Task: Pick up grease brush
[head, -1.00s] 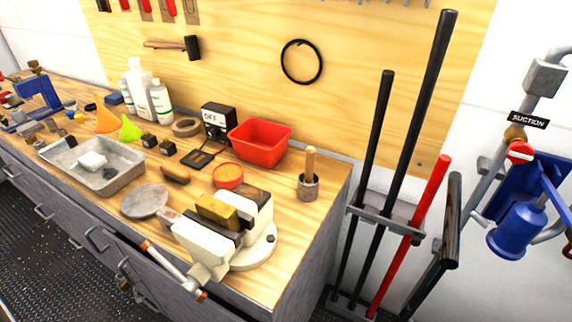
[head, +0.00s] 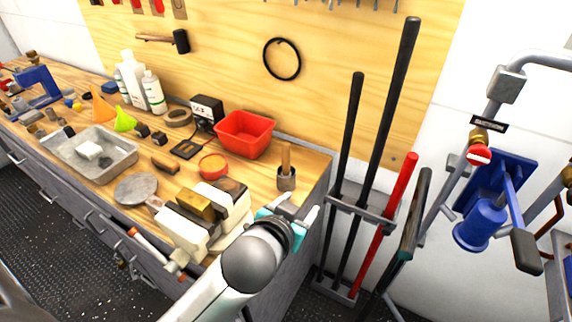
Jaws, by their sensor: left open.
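The grease brush (head: 286,157) shows as a light wooden handle standing upright in a small grey cup (head: 287,181). The cup is near the right end of the wooden workbench, and the brush's lower end is hidden inside it. My left gripper (head: 296,208) is open and empty. In the picture it appears just below the cup, by the bench's right end, with its fingers pointing towards the brush and apart from it. My right gripper is not in view.
A white vise (head: 209,218) stands left of my left arm. Long bars stand in a rack (head: 362,205) to the right. The pegboard rises behind.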

